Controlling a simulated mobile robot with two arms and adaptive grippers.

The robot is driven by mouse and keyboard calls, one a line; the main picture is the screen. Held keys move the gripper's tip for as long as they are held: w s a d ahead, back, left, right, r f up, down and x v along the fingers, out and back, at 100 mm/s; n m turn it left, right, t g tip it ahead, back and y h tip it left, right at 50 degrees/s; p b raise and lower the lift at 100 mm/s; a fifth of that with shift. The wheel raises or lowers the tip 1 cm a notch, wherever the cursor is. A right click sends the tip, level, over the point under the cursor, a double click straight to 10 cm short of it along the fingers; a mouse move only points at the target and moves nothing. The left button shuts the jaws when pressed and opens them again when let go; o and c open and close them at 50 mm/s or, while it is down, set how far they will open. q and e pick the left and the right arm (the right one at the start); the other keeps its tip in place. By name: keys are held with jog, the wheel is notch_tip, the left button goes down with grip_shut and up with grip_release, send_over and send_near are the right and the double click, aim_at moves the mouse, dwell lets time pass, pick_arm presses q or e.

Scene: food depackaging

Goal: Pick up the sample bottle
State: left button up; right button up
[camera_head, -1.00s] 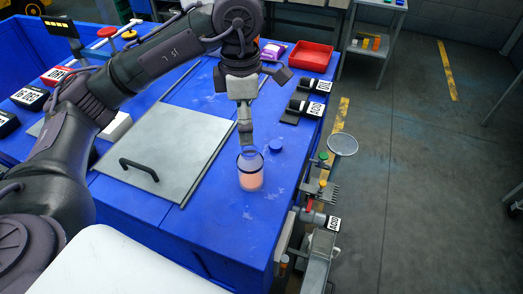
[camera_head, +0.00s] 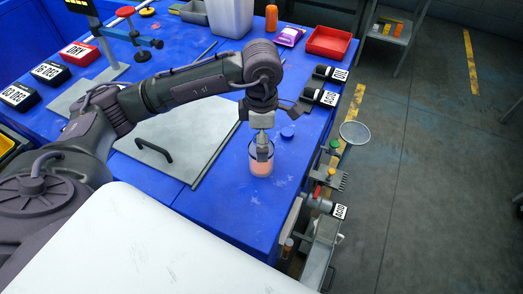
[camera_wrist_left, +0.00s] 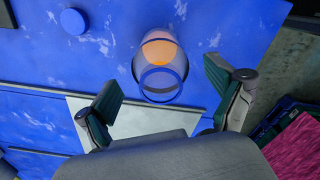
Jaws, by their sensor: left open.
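The sample bottle (camera_head: 261,168) is a clear open jar with a dark ring near its top and orange-pink contents. It stands upright on the blue table in the head view, and it also shows in the left wrist view (camera_wrist_left: 160,50). My left gripper (camera_head: 262,150) points down at the bottle's top and hides part of its rim. In the left wrist view its open fingers (camera_wrist_left: 163,76) are spread on either side of the bottle's mouth, with a visible gap. A blue round cap (camera_head: 288,132) lies on the table beside the bottle. My right gripper is not in view.
A grey panel with a black handle (camera_head: 157,150) lies left of the bottle. Black labelled holders (camera_head: 320,97) line the table's right edge. A red tray (camera_head: 328,42), a purple packet (camera_head: 290,36) and an orange bottle (camera_head: 271,18) stand at the back.

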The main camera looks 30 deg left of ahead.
pick_arm(q)
notch_tip(320, 180, down, 3)
jog(key=shift+r+p, duration=0.2)
jog(key=shift+p, duration=0.1)
jog(key=shift+f, duration=0.1)
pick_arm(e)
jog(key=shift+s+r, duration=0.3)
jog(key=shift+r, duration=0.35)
pick_arm(q)
jog(key=c, duration=1.3)
jog(key=shift+c, duration=0.2)
